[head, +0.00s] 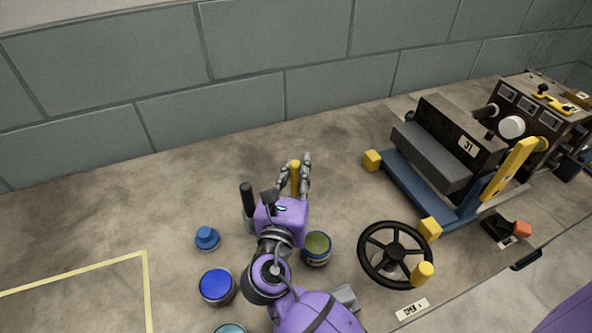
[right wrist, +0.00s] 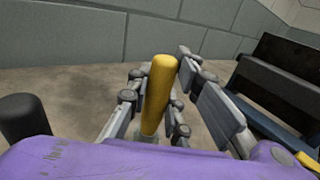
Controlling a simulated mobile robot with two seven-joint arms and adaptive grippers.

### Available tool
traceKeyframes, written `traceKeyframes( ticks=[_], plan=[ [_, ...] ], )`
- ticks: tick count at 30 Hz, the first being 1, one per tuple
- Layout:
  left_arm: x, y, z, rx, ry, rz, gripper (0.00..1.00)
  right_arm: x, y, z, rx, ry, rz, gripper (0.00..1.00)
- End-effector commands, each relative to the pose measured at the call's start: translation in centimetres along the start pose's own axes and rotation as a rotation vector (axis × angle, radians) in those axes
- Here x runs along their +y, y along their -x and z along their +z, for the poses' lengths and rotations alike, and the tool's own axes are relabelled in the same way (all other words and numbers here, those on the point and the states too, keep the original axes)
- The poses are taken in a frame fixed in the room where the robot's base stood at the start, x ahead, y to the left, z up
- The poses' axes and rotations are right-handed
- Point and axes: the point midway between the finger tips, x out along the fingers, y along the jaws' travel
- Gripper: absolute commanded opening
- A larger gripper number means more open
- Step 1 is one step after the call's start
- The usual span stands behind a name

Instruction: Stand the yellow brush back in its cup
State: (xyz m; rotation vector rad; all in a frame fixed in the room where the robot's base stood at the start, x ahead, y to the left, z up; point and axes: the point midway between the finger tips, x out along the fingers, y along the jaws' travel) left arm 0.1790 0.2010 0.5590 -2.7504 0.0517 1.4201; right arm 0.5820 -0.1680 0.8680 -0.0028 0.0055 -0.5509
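The yellow brush (head: 295,178) shows as an upright yellow handle beyond my right wrist. In the right wrist view the handle (right wrist: 159,90) leans slightly and stands between the fingers of my right gripper (right wrist: 160,82). The fingers are apart, with a gap on the left of the handle; the right fingertip is close to it, and I cannot tell whether they touch. My right gripper (head: 298,172) hides the brush's lower end in the head view. A small grey patch shows at its foot in the wrist view; I cannot tell if it is a cup. My left gripper is out of view.
A black upright handle (head: 247,196) stands left of my wrist. A blue knobbed piece (head: 207,238), a blue tin (head: 217,286) and an olive tin (head: 317,247) are close by. A black handwheel (head: 394,252) and a blue-framed machine (head: 420,185) stand right. The back wall bounds the bench.

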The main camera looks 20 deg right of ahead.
Motion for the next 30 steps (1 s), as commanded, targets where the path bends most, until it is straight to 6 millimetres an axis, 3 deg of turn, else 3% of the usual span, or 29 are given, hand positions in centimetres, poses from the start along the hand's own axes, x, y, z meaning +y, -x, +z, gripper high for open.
traceKeyframes(
  ticks=[5,17,30],
  plan=[
    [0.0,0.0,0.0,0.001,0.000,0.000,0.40,0.0,0.0,0.0,0.000,0.000,0.000,0.41],
    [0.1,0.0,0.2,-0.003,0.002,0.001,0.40,0.0,0.8,-0.1,0.003,0.000,0.000,0.41],
    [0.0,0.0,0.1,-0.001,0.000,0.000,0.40,-0.1,9.4,-0.1,0.004,0.000,-0.001,0.41]
  ],
)
